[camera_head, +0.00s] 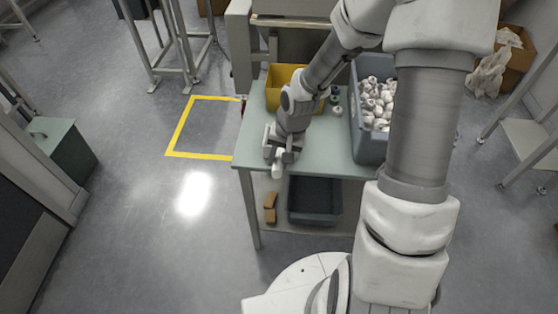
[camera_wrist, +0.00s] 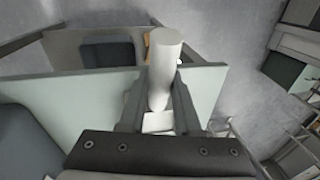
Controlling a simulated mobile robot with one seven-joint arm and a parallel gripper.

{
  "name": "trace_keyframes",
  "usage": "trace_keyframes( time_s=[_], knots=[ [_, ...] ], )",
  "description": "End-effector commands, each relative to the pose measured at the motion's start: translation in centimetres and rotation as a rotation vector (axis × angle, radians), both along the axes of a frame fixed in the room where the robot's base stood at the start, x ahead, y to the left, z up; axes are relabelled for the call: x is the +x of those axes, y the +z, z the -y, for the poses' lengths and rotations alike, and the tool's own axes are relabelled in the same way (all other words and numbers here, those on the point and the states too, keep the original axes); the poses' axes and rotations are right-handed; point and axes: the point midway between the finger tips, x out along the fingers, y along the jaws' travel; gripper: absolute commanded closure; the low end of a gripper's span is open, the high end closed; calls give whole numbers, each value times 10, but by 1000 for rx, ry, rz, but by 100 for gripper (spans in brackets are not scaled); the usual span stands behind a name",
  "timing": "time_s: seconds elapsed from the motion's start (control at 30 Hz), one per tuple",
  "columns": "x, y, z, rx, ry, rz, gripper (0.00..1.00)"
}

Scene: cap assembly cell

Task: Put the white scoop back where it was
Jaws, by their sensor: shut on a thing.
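My gripper (camera_head: 280,155) is over the front left part of the pale green table (camera_head: 322,162). It is shut on the white scoop (camera_head: 277,171), whose pale rounded end sticks out past the fingers near the table's front edge. In the wrist view the scoop (camera_wrist: 163,62) stands out as a white cylinder between the two dark fingers of my gripper (camera_wrist: 158,98). A white block-like part of it shows lower between the fingers. I cannot tell whether the scoop touches the table.
A yellow bin (camera_head: 274,92) stands at the table's back left. A blue-grey bin (camera_head: 369,148) full of white caps stands at the right. A few small caps (camera_head: 336,101) lie between them. A dark tray (camera_head: 314,205) and brown blocks (camera_head: 270,207) are on the lower shelf.

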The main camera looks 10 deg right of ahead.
Motion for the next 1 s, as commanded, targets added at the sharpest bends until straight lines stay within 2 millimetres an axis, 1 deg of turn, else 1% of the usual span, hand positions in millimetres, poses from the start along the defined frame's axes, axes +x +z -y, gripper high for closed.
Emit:
trace_keyframes(
  time_s=[0.17, 0.27, 0.3, 0.43, 0.47, 0.7, 0.8, 0.87, 0.97, 1.0],
  knots=[
    [0, 1, 0, 0, 0, 1, 100],
    [0, -2, 0, 0, 0, 1, 100],
    [0, -1, 0, -1, 0, 0, 63],
    [0, -1, 0, -1, 0, 0, 40],
    [0, -1, 0, -1, 0, 0, 39],
    [0, 0, 0, 0, 0, 0, 39],
    [0, 4, 0, 0, 0, 1, 39],
    [0, 11, 2, -1, -2, 3, 39],
    [-2, 29, 5, -2, -3, 3, 39],
    [-3, 38, 7, -3, -3, 4, 39]
  ],
)
